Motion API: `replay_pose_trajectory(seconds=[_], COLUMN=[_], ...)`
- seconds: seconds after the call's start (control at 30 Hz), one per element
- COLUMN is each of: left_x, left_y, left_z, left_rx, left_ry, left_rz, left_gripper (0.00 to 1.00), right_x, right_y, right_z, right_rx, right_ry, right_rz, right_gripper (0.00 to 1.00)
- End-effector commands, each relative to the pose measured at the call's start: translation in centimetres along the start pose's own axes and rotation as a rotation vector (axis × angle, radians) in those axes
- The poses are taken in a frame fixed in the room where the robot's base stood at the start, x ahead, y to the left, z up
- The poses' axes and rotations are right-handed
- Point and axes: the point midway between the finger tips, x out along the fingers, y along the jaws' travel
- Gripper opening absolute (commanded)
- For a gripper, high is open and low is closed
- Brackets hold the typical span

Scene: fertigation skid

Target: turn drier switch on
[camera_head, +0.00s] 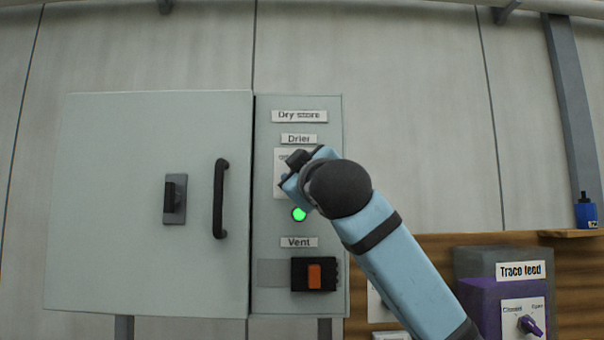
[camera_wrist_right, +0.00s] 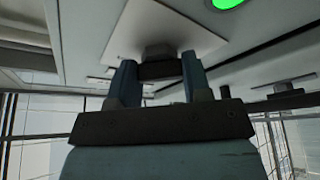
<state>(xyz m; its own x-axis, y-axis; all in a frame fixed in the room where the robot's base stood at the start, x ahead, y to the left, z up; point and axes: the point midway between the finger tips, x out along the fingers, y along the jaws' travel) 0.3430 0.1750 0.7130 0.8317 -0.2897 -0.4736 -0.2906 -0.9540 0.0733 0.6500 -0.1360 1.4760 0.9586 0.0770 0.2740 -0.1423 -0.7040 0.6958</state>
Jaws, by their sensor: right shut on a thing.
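The drier switch sits on a pale plate (camera_head: 280,162) under the "Drier" label (camera_head: 299,139), on the narrow right panel of the grey cabinet. My right gripper (camera_head: 291,172) is at this plate and covers most of the switch in the head view. In the right wrist view, the two fingers of my right gripper (camera_wrist_right: 158,72) stand either side of the dark switch knob (camera_wrist_right: 160,69) and are shut on it. The knob's pointing direction is hidden. A green lamp (camera_head: 299,214) just below the gripper is lit. My left gripper is not in view.
The cabinet door (camera_head: 120,200) is closed, with a black handle (camera_head: 220,199) left of the panel. Below the lamp is a "Vent" label (camera_head: 299,242) and an orange switch (camera_head: 314,276).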

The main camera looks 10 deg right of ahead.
Motion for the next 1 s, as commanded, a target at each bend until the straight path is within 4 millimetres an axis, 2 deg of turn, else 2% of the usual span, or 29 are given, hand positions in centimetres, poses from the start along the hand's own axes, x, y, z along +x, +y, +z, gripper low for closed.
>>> replay_pose_trajectory(seconds=[0.07, 0.1, 0.2, 0.57, 0.67, 1.0], left_x=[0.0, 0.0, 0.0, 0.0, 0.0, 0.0], left_y=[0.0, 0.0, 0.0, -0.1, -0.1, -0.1], left_z=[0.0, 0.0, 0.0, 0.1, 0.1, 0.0], left_rx=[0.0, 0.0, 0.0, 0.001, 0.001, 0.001], left_ry=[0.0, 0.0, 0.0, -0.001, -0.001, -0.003], left_rz=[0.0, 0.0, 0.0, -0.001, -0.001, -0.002], left_gripper=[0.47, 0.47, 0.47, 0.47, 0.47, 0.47], right_x=[0.0, 0.0, 0.0, -0.6, -1.9, -9.5], right_y=[0.0, 0.0, 0.0, 0.0, -0.1, 0.0], right_z=[0.0, 0.0, 0.0, -0.1, 0.0, -0.1], right_rx=[0.001, 0.001, 0.001, 0.0, 0.0, 0.0], right_ry=[0.001, 0.001, 0.001, 0.002, 0.003, 0.004], right_rz=[-0.001, -0.001, -0.001, 0.0, -0.001, 0.0], right_gripper=[0.21, 0.49, 0.7, 0.7, 0.7, 0.7])
